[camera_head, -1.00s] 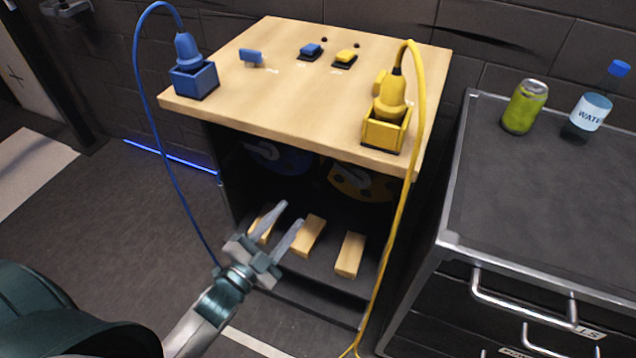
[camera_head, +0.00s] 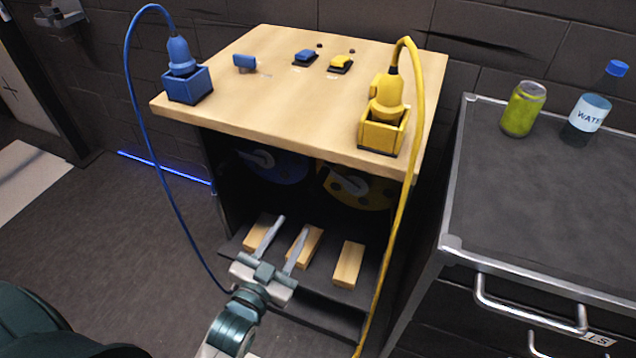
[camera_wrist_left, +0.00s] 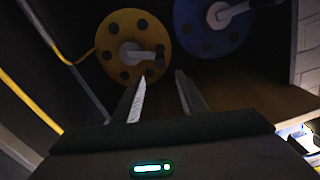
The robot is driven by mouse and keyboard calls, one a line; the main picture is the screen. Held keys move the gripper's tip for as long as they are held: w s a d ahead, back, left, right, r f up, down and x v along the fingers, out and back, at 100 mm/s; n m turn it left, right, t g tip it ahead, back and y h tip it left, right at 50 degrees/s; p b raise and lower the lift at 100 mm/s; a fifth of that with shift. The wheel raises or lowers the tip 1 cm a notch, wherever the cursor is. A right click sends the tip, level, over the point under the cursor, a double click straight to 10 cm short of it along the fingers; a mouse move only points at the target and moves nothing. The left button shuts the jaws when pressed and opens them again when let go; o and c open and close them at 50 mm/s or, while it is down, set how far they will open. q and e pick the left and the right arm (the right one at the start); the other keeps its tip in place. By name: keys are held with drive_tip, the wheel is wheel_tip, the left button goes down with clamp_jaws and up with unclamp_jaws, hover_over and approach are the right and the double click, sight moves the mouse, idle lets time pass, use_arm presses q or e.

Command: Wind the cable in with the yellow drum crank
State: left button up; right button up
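The yellow drum (camera_head: 352,190) sits in the dark space under the cabinet's wooden top; its crank (camera_wrist_left: 135,54) shows in the wrist view as a grey arm with a dark grip. The yellow cable (camera_head: 409,190) arches from the yellow plug (camera_head: 388,96), which stands in a yellow box (camera_head: 381,137) on the top, and hangs to the floor. My left gripper (camera_head: 292,224) is open and empty, its fingers pointing into the cabinet, apart from the drum and crank. In the wrist view my left gripper (camera_wrist_left: 160,78) has the yellow drum ahead. My right gripper is out of view.
A blue drum (camera_head: 275,166) sits beside the yellow one. Wooden blocks (camera_head: 348,264) lie on the cabinet's lower shelf. A blue plug (camera_head: 180,57) with cable, a blue button (camera_head: 305,56) and a yellow button (camera_head: 341,63) are on top. A drawer unit (camera_head: 540,210) stands at right.

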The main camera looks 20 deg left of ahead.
sight(318, 183)
use_arm(q)
drive_tip(key=w, duration=1.5)
drive_tip(key=shift+w+d+p, duration=0.15)
drive_tip(key=shift+d+p, duration=0.15)
drive_tip(key=shift+p, duration=0.05)
drive_tip(key=shift+w, duration=0.65)
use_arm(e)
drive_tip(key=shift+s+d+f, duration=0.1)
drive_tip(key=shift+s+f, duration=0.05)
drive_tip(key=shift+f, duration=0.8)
use_arm(q)
drive_tip(key=c, duration=0.9)
clamp_jaws()
